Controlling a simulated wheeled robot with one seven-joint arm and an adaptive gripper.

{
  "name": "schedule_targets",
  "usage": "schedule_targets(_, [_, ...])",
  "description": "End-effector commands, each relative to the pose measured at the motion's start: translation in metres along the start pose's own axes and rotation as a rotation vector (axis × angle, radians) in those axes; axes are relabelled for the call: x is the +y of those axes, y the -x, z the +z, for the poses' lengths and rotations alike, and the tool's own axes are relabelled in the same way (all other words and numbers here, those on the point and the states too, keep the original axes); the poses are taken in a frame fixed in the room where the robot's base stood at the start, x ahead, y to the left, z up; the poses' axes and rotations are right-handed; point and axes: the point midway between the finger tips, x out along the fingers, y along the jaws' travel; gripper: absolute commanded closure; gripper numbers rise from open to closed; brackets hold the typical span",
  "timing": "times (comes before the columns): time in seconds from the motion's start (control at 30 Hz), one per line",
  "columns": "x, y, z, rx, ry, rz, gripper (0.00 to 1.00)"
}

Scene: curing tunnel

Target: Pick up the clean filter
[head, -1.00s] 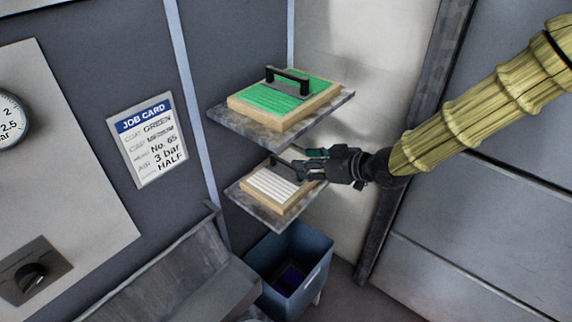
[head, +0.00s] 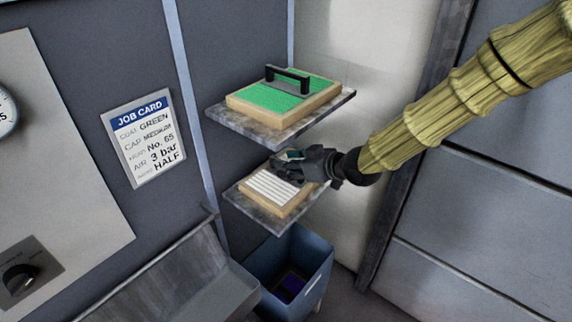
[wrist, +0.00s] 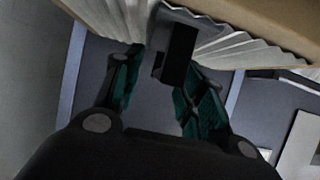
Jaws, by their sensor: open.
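The clean filter (head: 270,190), a pleated white panel in a pale wooden frame, lies on the lower shelf. My gripper (head: 288,160) is over its back part and covers its handle in the head view. In the wrist view, the filter's white pleats (wrist: 235,50) fill the top, and its dark handle (wrist: 180,55) shows between the two teal-padded fingers of my open gripper (wrist: 158,85). The handle looks closer to the right finger; I cannot tell whether they touch.
A green filter (head: 285,97) with a black handle lies on the upper shelf (head: 285,133), just above my gripper. A blue bin (head: 315,268) stands below the lower shelf (head: 262,215). A job card (head: 146,138) hangs on the left wall.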

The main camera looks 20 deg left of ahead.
Motion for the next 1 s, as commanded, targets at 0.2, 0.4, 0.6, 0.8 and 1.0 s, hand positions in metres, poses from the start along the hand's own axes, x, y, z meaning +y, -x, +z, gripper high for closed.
schedule_targets(0.2, [0.000, 0.000, 0.000, 0.000, 0.000, 0.000, 0.70])
schedule_targets(0.4, [0.000, 0.000, 0.000, 0.000, 0.000, 0.000, 0.88])
schedule_targets(0.6, [0.000, 0.000, 0.000, 0.000, 0.000, 0.000, 1.00])
schedule_targets(0.8, [0.000, 0.000, 0.000, 0.000, 0.001, 0.000, 1.00])
schedule_targets(1.0, [0.000, 0.006, -0.012, 0.001, 0.001, 0.001, 1.00])
